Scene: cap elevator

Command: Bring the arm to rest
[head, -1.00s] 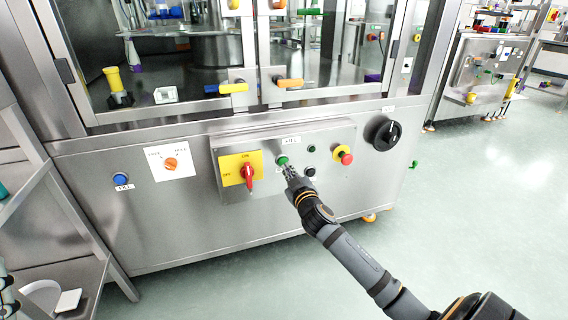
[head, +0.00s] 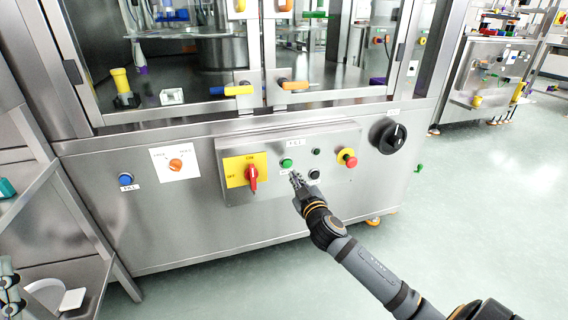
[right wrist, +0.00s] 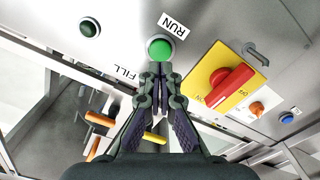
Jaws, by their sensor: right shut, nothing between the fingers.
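My right arm reaches in from the lower right in the head view. Its gripper (head: 294,176) is shut and empty, with its tips just below the green button (head: 286,163) on the control panel (head: 330,140). In the right wrist view the shut fingertips (right wrist: 160,72) lie just below the lit green button (right wrist: 160,48), beside a "RUN" label; the button's face is in view. Part of what looks like my left gripper (head: 10,290) shows at the lower left edge of the head view; its fingers cannot be made out.
A red rotary switch (head: 252,178) on a yellow plate is left of the green button. A red stop button (head: 347,158) and black knob (head: 391,137) are to the right. Glazed doors with yellow (head: 238,90) and orange (head: 294,85) handles stand above. Open floor (head: 480,210) lies right.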

